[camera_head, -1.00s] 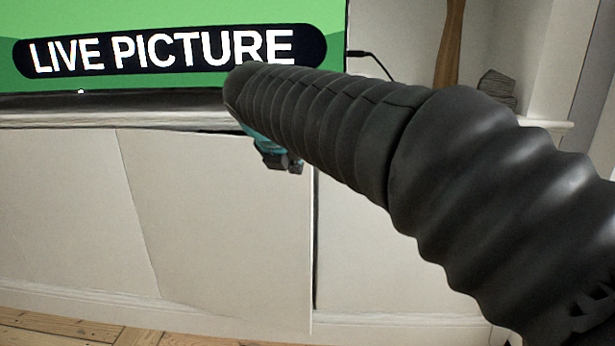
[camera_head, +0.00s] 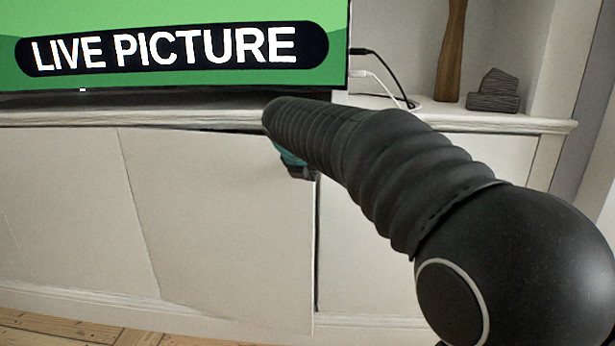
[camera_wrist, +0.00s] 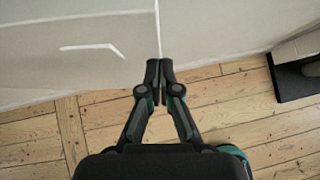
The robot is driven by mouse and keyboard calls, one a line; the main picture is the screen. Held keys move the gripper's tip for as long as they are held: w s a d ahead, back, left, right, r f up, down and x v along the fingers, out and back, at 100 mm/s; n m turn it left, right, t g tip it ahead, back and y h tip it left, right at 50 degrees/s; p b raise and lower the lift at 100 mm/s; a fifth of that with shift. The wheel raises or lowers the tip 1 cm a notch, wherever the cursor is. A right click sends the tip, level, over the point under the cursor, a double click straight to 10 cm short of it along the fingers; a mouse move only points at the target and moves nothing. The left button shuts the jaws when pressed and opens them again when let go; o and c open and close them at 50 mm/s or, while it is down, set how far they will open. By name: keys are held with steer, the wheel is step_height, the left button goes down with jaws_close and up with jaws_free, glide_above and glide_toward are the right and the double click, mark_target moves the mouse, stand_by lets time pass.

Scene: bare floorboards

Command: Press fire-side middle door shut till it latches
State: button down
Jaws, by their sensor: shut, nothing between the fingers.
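The white middle door (camera_head: 225,225) of the low cabinet stands slightly ajar. A dark gap shows along its right edge and under the ledge at its top. In the wrist view, the pale door face (camera_wrist: 60,45) lies left of a vertical edge line. My gripper (camera_wrist: 159,68) is shut and empty, with its fingertips at or close to that edge; I cannot tell whether they touch. In the head view my gripper (camera_head: 300,172) is mostly hidden behind my black arm, near the door's upper right corner. No latch is visible.
A screen (camera_head: 170,45) stands on the cabinet ledge (camera_head: 480,118), with cables (camera_head: 385,75) beside it. A wooden vase (camera_head: 450,50) and a dark ornament (camera_head: 494,92) stand at right. Another white panel (camera_head: 360,250) adjoins the door. Floorboards (camera_wrist: 250,110) are clear near the gripper; a dark object (camera_wrist: 293,80) lies right.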

steer(key=shift+w, duration=0.1)
stand_by(0.3)
steer(key=w+p, duration=0.2)
steer(key=w+d+p, duration=0.1)
steer(key=w+p, duration=0.1)
steer(key=shift+w, duration=0.1)
stand_by(0.3)
